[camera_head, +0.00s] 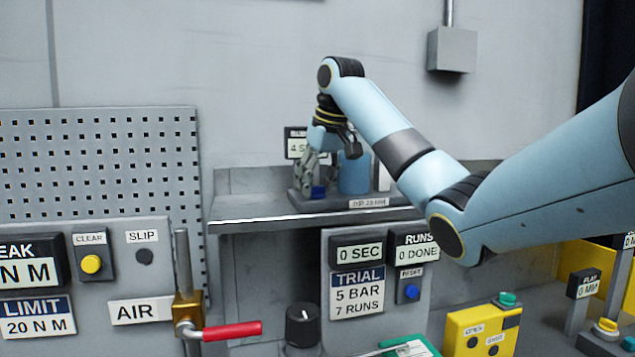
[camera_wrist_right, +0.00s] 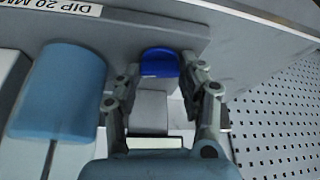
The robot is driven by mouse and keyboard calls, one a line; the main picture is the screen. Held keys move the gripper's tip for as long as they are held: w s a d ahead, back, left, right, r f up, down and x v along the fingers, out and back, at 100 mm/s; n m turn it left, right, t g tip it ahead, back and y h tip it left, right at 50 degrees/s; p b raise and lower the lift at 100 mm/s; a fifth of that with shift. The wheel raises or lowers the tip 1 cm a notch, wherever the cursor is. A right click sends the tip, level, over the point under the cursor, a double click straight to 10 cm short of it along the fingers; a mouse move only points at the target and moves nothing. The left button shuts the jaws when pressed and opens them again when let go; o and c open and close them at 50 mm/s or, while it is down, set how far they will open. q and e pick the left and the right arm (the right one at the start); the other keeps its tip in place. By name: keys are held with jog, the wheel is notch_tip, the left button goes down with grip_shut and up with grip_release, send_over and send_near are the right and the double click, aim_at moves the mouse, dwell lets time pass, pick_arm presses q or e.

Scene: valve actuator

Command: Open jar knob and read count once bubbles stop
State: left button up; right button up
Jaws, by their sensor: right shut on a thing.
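My right gripper (camera_head: 314,178) reaches down onto the fixture on the metal shelf. Its fingers are shut on a small blue knob (camera_head: 318,192). In the right wrist view the knob (camera_wrist_right: 160,62) sits between the fingertips (camera_wrist_right: 163,72). A light-blue cylinder, perhaps the jar (camera_head: 354,177), stands upright beside the gripper; it also shows in the wrist view (camera_wrist_right: 58,90). A display (camera_head: 297,148) behind reads "4 S", with the rest hidden by my gripper. No bubbles can be made out. My left gripper is not in view.
The fixture's base carries a "DIP 20 MM" label (camera_head: 369,203) near the shelf (camera_head: 250,208). Below are a "0 SEC" display (camera_head: 359,253), a "0 DONE" display (camera_head: 414,250) and a red-handled valve (camera_head: 230,331). A pegboard (camera_head: 90,160) stands left. The shelf's left end is clear.

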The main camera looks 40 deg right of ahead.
jog(key=shift+a+m+h, duration=0.1)
jog(key=shift+m+h, duration=0.3)
jog(key=shift+m, duration=0.8)
jog(key=o, duration=1.2)
jog(key=shift+c, duration=0.2)
